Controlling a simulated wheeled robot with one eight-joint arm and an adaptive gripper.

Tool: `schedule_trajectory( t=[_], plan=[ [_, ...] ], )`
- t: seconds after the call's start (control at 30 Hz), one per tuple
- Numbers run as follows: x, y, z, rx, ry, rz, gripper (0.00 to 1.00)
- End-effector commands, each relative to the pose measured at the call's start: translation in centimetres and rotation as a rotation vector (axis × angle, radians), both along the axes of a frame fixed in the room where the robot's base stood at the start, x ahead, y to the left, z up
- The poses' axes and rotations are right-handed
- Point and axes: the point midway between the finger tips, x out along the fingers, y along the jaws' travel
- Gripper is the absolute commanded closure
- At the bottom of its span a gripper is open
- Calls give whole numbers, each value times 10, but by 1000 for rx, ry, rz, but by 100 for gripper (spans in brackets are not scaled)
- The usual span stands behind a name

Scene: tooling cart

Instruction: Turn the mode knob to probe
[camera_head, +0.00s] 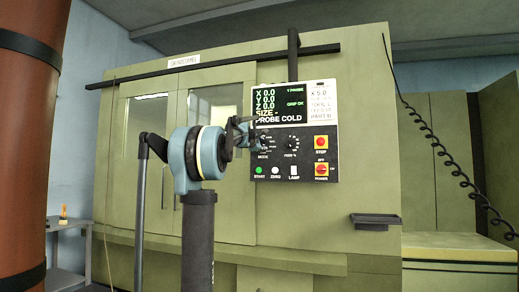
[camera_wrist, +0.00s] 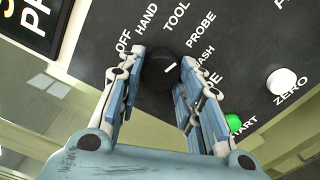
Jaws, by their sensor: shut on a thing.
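The mode knob (camera_wrist: 158,73) is black and round with a short white pointer mark, on the dark control panel (camera_wrist: 240,60). My gripper (camera_wrist: 163,63) is shut on it, one finger on each side. Around the knob are the labels OFF, HAND, TOOL, PROBE (camera_wrist: 200,30), WASH and one partly hidden label ending in E. The white mark points up and right, toward the PROBE and WASH side; I cannot tell exactly which label it meets. In the head view my gripper (camera_head: 241,131) reaches the panel's left edge above MODE, largely covering the knob.
The panel display (camera_head: 279,103) reads PROBE COLD. Right of the mode knob is a feed knob (camera_head: 292,144). Below are a green START button (camera_head: 259,170), a white ZERO button (camera_head: 275,171) and a lamp switch (camera_head: 294,171). A red STOP button (camera_head: 320,143) is at the right.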

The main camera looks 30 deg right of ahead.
Motion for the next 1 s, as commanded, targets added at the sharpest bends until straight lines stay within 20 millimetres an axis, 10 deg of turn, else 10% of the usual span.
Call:
schedule_trajectory(
  t=[0.6, 0.63, 0.7, 1.0],
  plan=[
    [0, 0, -1, 27, -31, 1, 91],
    [0, 0, -1, 27, -31, 1, 62],
    [0, 0, -1, 27, -31, 0, 46],
    [-1, 0, 0, 26, -31, -1, 46]
  ],
)
